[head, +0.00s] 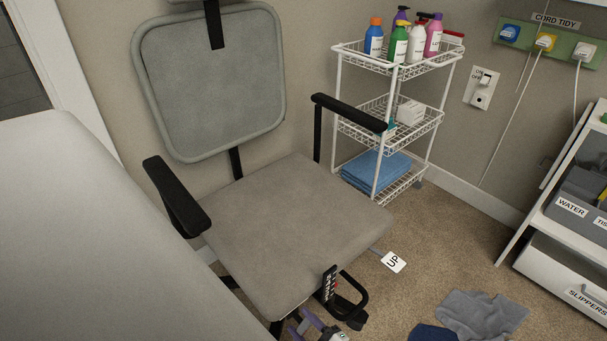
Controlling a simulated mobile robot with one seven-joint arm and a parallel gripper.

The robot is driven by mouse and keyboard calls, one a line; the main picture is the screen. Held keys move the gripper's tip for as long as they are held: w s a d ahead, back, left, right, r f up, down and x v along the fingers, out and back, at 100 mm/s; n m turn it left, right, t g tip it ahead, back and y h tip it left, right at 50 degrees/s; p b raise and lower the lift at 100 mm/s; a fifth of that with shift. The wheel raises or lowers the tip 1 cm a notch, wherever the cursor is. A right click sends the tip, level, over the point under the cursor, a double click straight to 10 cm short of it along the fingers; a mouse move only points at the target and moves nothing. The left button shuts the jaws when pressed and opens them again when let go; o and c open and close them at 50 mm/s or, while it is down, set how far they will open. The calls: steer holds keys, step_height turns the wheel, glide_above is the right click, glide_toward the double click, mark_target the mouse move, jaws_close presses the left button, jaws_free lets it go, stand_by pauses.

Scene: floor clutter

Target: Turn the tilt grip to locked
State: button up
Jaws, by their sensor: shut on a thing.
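The grey office chair (290,225) stands in the middle of the head view. At the front right of its seat is a small black plate (329,284) with white lettering and a red mark, too small to read. A black loop-shaped handle (364,290) sticks out beside it. I cannot tell how far the grip is turned.
A white tag reading UP (393,262) is on a lever right of the seat. Grey cloth (482,313) lies on the carpet. A wire cart (388,122) with bottles stands behind, a drawer unit (565,270) at right, and a large pale surface (90,240) at left.

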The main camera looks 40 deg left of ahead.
steer(key=m+p, duration=0.1)
steer(key=m, duration=0.1)
steer(key=m+p, duration=0.1)
steer(key=p, duration=0.1)
steer(key=shift+w+r+m, duration=0.1)
steer(key=shift+r+m, duration=0.1)
steer(key=shift+m, duration=0.2)
steer(key=m+p, duration=0.2)
steer(key=m, duration=0.2)
steer(key=shift+m, duration=0.3)
steer(key=m, duration=0.2)
steer(key=m+p, duration=0.1)
steer(key=m, duration=0.1)
steer(key=shift+w+d+f, duration=0.1)
steer(key=shift+w+f, duration=0.05)
steer(key=shift+w+f+m+p, duration=0.1)
steer(key=shift+m+p, duration=0.35)
steer(key=shift+m, duration=2.05)
steer(key=o, duration=1)
steer(key=d, duration=0.9)
steer(key=s+d, duration=0.1)
steer(key=d, duration=0.3)
steer(key=shift+d, duration=0.4)
